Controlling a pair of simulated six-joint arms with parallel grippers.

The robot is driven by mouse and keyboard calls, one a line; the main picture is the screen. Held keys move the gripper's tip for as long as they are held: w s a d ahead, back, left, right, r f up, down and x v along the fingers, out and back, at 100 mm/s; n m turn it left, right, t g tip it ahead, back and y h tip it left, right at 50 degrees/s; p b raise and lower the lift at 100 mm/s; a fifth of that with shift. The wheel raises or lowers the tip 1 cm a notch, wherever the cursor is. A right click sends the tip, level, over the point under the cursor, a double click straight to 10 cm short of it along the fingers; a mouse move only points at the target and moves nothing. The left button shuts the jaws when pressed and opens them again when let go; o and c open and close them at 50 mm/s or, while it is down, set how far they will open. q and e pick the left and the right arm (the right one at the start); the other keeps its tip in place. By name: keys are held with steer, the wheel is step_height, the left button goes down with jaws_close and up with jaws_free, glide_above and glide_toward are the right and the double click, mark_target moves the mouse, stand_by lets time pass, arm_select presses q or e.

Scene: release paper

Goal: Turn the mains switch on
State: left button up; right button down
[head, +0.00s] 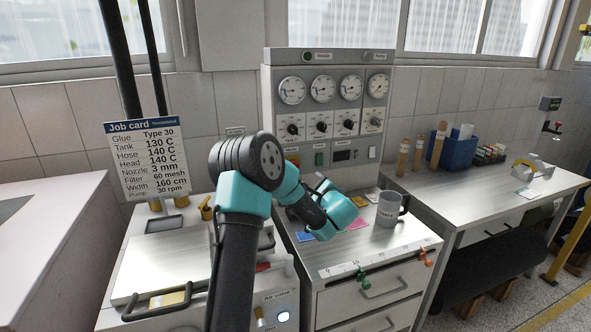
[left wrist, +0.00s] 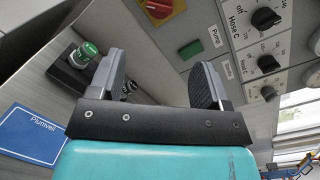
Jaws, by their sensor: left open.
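A red rotary switch on a yellow plate (left wrist: 160,8), which looks like the mains switch, is at the top edge of the left wrist view, partly cut off. I cannot read a label on it or its position. In the head view it shows small on the lower left of the grey control panel (head: 330,67). My left gripper (left wrist: 158,85) is open and empty, its fingers pointing towards the panel's lower part, apart from the switch. In the head view my left gripper (head: 326,188) is above the cabinet top, below the panel. My right gripper does not show.
Beside the red switch is a green switch (left wrist: 190,50) near a Pump label. A green-topped knob on a dark box (left wrist: 86,52) stands close to the left finger. A blue card (left wrist: 30,135) lies nearby. A grey mug (head: 388,208) stands right of my left gripper.

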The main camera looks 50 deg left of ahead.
arm_select(q)
steer(key=x, duration=1.5)
steer(key=shift+w, duration=0.1)
steer(key=shift+c, duration=0.3)
steer(key=c, duration=0.8)
